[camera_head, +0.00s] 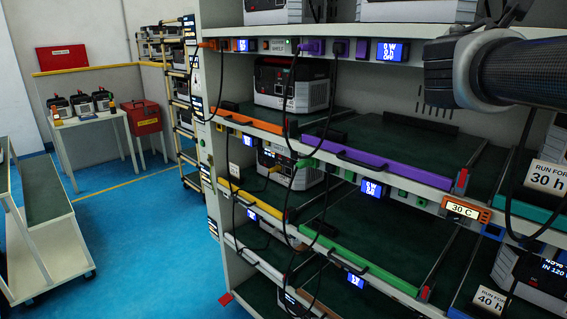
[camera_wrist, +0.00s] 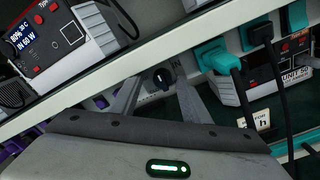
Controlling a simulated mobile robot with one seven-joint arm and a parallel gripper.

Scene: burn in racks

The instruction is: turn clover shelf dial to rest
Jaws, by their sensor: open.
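A small round black dial (camera_wrist: 163,77) sits on the pale shelf-edge rail in the wrist view. My gripper (camera_wrist: 160,82) points at it with two grey fingers spread, one on each side of the dial. The jaws are open; I cannot tell whether the fingertips touch the dial or stop short. No clover mark is readable near it. In the head view my arm comes in from the upper right, and neither the fingers nor this dial can be made out clearly.
Teal plugs (camera_wrist: 215,58) with hanging cables are right of the dial. A power unit (camera_wrist: 50,38) is at upper left. In the head view, the rack has an orange-edged tray (camera_head: 250,122), a purple-edged tray (camera_head: 395,165) and loose black cables. Blue floor (camera_head: 130,225) lies open to the left.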

